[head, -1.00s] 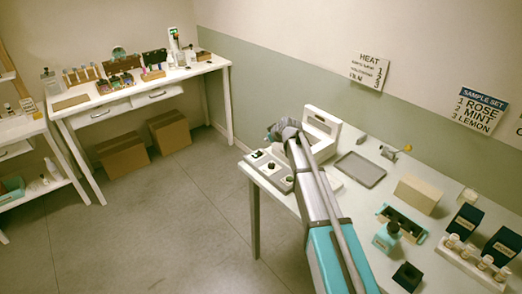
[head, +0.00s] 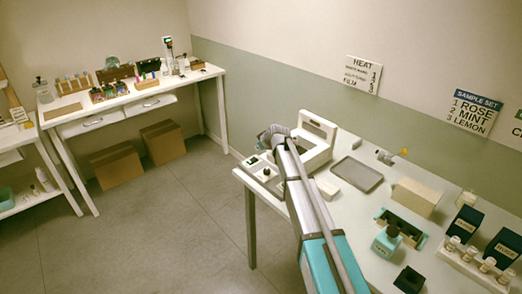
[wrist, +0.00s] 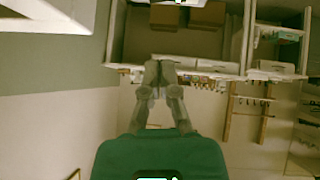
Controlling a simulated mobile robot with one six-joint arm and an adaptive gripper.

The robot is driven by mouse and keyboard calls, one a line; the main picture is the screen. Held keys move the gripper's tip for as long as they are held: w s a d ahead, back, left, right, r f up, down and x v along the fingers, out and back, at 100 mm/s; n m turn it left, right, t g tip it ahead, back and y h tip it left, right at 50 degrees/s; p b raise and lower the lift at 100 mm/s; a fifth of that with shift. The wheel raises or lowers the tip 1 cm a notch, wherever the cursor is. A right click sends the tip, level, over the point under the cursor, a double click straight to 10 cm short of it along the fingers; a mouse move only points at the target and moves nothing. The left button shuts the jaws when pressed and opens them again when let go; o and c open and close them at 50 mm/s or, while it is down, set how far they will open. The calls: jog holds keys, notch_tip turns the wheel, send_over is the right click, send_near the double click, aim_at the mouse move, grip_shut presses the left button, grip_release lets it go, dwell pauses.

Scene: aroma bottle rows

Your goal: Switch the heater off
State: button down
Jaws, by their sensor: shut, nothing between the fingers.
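A white stand with an upright back frame (head: 318,128) is on the right-hand table, below the HEAT sign (head: 363,74); it appears to be the heater. A low white panel with dark knobs or switches (head: 258,165) lies at the table's left end, partly hidden by my arm. Its on or off state is too small to tell. My gripper (wrist: 160,72) is shut and empty in the wrist view, pointing toward the far furniture. In the head view my arm's end is over the table beside the stand and panel; its fingertips cannot be made out there.
The floor between the tables is clear.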

jog(key=b, duration=0.4)
send_over(255, 162)
notch_tip(255, 162, down, 4)
jog(key=shift+a+f, duration=0.15)
jog(key=shift+f, duration=0.05)
jog(key=shift+s+f, duration=0.15)
jog(key=shift+f, duration=0.15)
jog(key=shift+d+f+b, duration=0.15)
jog(key=shift+f+b, duration=0.55)
jog(key=shift+b, duration=0.1)
jog(key=shift+d+f+b, duration=0.1)
jog(key=shift+f+b, duration=0.6)
jog(key=shift+b, duration=0.05)
jog(key=shift+a, duration=0.1)
